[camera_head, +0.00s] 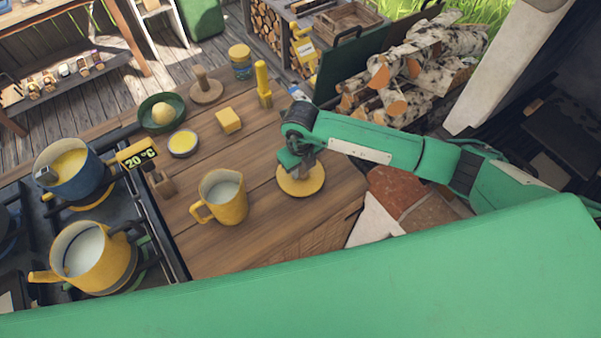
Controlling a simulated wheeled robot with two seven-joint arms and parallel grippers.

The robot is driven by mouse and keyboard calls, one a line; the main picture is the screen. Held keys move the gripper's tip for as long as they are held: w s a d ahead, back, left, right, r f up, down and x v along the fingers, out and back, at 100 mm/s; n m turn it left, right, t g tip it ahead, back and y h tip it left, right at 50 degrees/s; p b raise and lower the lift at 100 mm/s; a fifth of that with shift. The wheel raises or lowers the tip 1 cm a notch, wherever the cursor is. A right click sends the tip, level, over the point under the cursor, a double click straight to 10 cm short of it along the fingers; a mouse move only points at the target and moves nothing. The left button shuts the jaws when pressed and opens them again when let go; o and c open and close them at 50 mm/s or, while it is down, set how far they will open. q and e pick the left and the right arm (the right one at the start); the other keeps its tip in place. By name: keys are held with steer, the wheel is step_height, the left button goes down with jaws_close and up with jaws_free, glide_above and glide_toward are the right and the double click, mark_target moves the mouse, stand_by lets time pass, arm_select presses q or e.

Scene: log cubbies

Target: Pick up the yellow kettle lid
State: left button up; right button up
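The yellow kettle lid (300,184) is a flat round disc near the right edge of the wooden counter. My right gripper (304,165) points down over the middle of the lid, at its knob. The gripper hides the knob, and I cannot tell whether the fingers are closed on it. The lid looks level, on or very near the counter. The yellow kettle (97,265) stands uncovered on the stove at the lower left, with pale liquid inside. My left gripper is not in view.
A yellow jug (223,198) with pale liquid stands left of the lid. A yellow block (228,121), a round tin (183,144), a green bowl (153,123) and a wooden knobbed disc (206,94) stand farther back. Firewood logs (415,70) are stacked beyond my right arm.

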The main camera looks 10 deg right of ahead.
steer(key=shift+c, duration=1.4)
steer(key=shift+r, duration=0.15)
